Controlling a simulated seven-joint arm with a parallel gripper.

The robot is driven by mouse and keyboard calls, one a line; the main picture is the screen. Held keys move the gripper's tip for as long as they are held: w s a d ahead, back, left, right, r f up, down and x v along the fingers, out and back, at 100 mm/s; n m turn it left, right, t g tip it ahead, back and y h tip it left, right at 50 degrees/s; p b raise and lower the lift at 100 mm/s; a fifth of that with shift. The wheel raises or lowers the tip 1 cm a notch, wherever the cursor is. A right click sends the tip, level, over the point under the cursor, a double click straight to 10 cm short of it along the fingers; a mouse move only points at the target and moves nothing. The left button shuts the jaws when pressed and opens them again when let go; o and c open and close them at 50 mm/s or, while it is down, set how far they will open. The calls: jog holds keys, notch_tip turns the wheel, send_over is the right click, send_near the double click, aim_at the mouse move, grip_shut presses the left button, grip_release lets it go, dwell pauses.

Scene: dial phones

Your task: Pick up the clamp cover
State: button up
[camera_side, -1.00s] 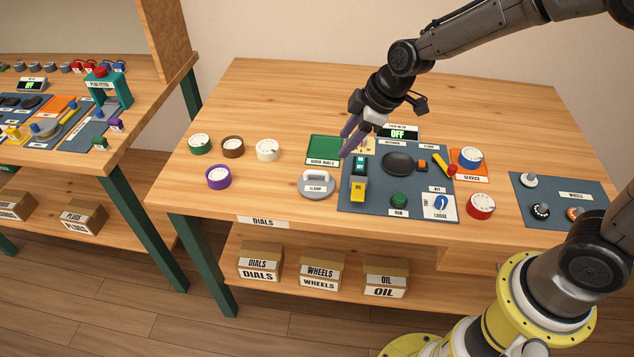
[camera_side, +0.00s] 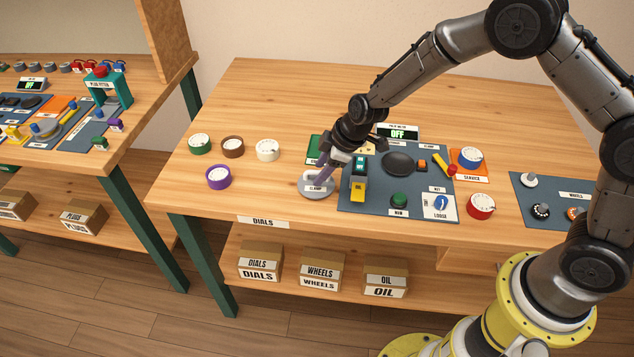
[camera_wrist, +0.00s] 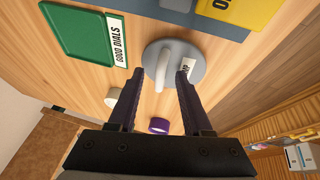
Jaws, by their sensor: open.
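The clamp cover (camera_side: 313,191) is a round grey disc with a raised pale handle bar and a "CLAMP" label. It sits on the wooden table left of the blue-grey mat. In the wrist view the clamp cover (camera_wrist: 199,67) lies just beyond my fingertips, with its handle between the lines of the two fingers. My gripper (camera_side: 319,180) is open and comes down over the clamp cover from behind. In the wrist view my gripper (camera_wrist: 160,74) shows two purple fingers apart with nothing held. The right fingertip overlaps the disc's label; I cannot tell whether it touches.
The green "GOOD DIALS" tray (camera_wrist: 78,40) lies beside the cover. A blue-grey mat (camera_side: 375,205) with a yellow switch (camera_side: 358,190) stands close on its right. A purple dial (camera_side: 218,177) and a white dial (camera_side: 266,150) lie to the left, with bare table between.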

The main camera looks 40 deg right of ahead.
jog(key=shift+f, duration=0.1)
grip_shut()
dwell(0.6)
